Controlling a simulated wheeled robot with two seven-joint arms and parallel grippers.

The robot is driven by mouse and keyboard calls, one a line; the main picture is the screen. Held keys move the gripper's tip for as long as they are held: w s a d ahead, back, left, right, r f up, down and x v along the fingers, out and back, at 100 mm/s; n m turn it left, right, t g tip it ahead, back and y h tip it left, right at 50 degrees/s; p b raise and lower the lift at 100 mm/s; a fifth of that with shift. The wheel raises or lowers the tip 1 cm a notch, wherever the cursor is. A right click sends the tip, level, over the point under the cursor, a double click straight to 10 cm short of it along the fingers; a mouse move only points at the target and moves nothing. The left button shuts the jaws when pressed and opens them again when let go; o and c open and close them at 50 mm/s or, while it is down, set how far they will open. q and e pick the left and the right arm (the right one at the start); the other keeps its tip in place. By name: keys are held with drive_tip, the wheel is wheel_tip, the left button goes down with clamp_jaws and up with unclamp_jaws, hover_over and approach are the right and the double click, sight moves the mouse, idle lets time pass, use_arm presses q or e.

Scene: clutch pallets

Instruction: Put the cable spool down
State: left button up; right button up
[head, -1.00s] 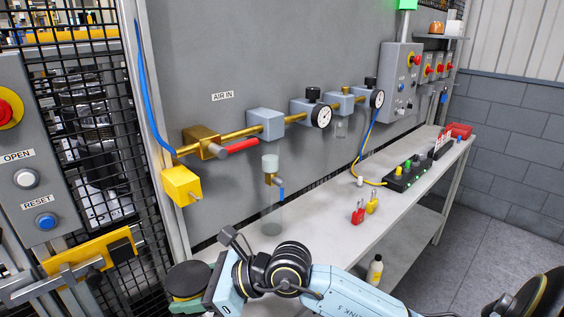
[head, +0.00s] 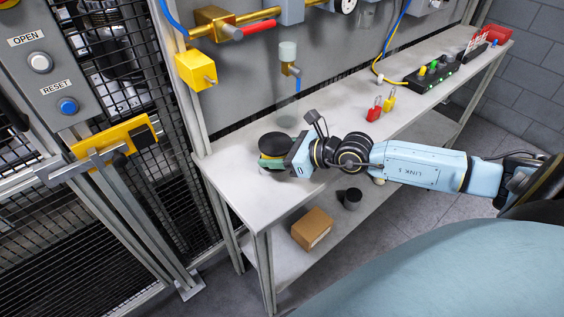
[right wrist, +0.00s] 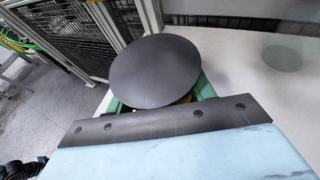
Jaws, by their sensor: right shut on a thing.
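The cable spool (head: 275,146) has a round black flange on top and is over the left end of the grey workbench top (head: 245,196). My right gripper (head: 272,162) is shut on it from the right, with green fingers around its middle, below the flange. In the right wrist view the black flange (right wrist: 155,70) lies flat in front of my gripper, and green finger parts (right wrist: 204,88) show at its sides. The underside of the spool is hidden, so I cannot tell whether it touches the bench. My left gripper is not in view.
Red and yellow padlocks (head: 374,110) stand farther right on the bench. A cardboard box (head: 311,228) and a dark cup (head: 350,198) are on the lower shelf. The bench's front left is clear.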

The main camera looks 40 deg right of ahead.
sight(276, 175)
drive_tip(key=shift+f+b, duration=0.75)
drive_tip(key=shift+f, duration=1.75)
drive_tip(key=shift+f, duration=0.1)
drive_tip(key=o, duration=0.7)
drive_tip(key=shift+f, duration=0.15)
drive_tip(key=o, duration=0.5)
drive_tip(key=shift+c, duration=0.2)
drive_tip(key=shift+r, duration=0.2)
drive_tip(key=shift+s+d+r, duration=0.1)
drive_tip(key=shift+s, duration=0.05)
drive_tip(key=p+v, duration=0.2)
drive_tip(key=v, duration=0.9)
drive_tip(key=shift+s+d+p, duration=0.15)
drive_tip(key=shift+s+p, duration=0.1)
drive_tip(key=shift+p, duration=0.15)
